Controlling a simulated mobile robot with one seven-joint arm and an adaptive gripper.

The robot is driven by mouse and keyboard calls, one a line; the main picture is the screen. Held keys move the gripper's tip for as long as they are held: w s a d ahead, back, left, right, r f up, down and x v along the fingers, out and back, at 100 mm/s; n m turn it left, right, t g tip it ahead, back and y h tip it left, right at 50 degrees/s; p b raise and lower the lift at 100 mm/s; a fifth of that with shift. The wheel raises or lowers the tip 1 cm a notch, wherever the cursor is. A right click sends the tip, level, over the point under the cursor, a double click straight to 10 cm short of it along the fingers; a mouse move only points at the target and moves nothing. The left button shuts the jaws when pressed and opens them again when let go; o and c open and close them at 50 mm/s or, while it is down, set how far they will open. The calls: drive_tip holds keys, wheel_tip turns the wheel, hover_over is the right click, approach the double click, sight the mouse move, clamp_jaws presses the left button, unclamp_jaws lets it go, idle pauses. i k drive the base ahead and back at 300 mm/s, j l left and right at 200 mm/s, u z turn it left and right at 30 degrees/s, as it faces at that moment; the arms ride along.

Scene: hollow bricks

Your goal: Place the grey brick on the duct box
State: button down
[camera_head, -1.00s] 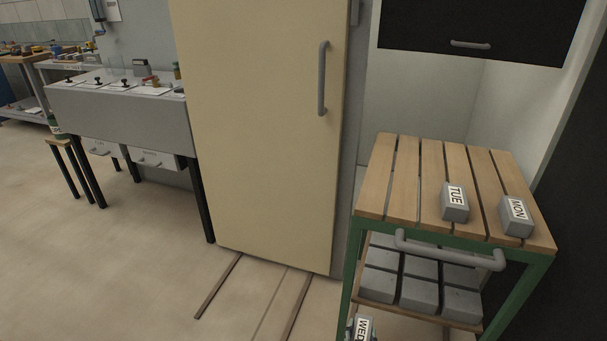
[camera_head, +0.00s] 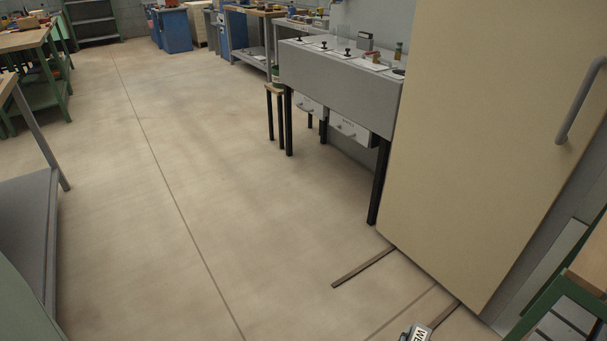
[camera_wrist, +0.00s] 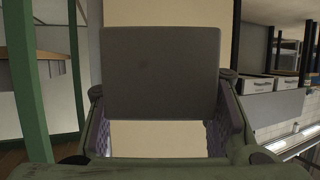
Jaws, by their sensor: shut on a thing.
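The grey brick (camera_wrist: 160,72) is between the two fingers of my gripper (camera_wrist: 160,128) in the wrist view, which is shut on it. Its plain dark face fills the upper middle of that view. In the head view a brick (camera_head: 417,333) with a white lettered label, partly cut off, shows at the bottom edge, apart from the floor. I cannot tell for sure which thing is the duct box; a long grey box-shaped bench (camera_head: 335,85) on black legs stands by the back wall.
A tall cream cabinet (camera_head: 490,140) stands right of the bench, with rails on the floor before it. A green-framed wooden table (camera_head: 590,265) is at the right edge. A small stool (camera_head: 275,88) is beside the bench. Open floor (camera_head: 200,190) fills the middle.

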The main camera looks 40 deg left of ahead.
sight(400, 64)
drive_tip(key=i+j+u, duration=0.15)
drive_tip(key=u, duration=0.2)
drive_tip(key=i+u, duration=0.35)
drive_tip(key=i+j+u, duration=0.1)
drive_tip(key=u, duration=0.25)
drive_tip(key=i+l+u, duration=0.1)
drive_tip(key=i+u, duration=0.15)
drive_tip(key=i, duration=0.3)
drive_tip(key=i+l+u, duration=0.25)
drive_tip(key=i, duration=0.25)
drive_tip(key=i+l, duration=0.25)
drive_tip(key=i, duration=0.25)
drive_tip(key=i+l+u, duration=0.1)
drive_tip(key=i+l, duration=0.15)
drive_tip(key=i, duration=0.3)
